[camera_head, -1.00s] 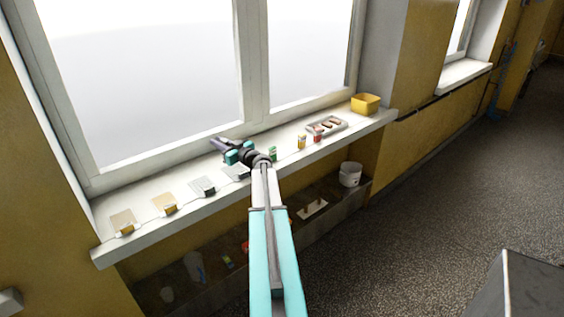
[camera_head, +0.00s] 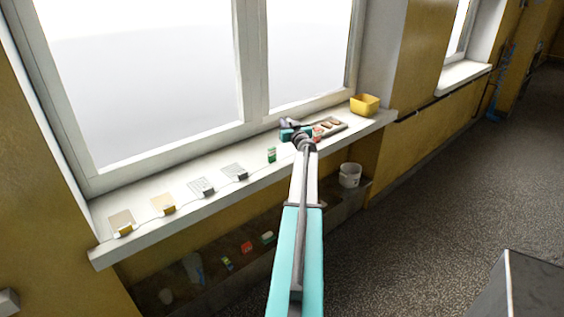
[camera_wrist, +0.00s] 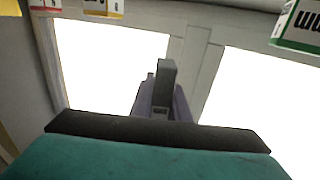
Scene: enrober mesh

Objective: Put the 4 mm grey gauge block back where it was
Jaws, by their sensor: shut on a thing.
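My gripper (camera_head: 289,124) is over the window sill (camera_head: 142,198), in front of the tray (camera_head: 341,128), with the arm reaching out to it. In the wrist view, the purplish fingers (camera_wrist: 163,100) are shut on a small upright grey block (camera_wrist: 167,78). A small label on the block is too blurred to read, so its 4 mm size cannot be told. The block cannot be made out in the head view. The place it came from cannot be told.
Two grey mesh pieces (camera_head: 201,186) and two tan ones (camera_head: 122,221) lie along the left sill. A green packet (camera_head: 271,155) stands left of my gripper; it also shows in the wrist view (camera_wrist: 300,25). A yellow bin (camera_head: 365,105) stands at the right end. A bucket (camera_head: 350,173) sits below.

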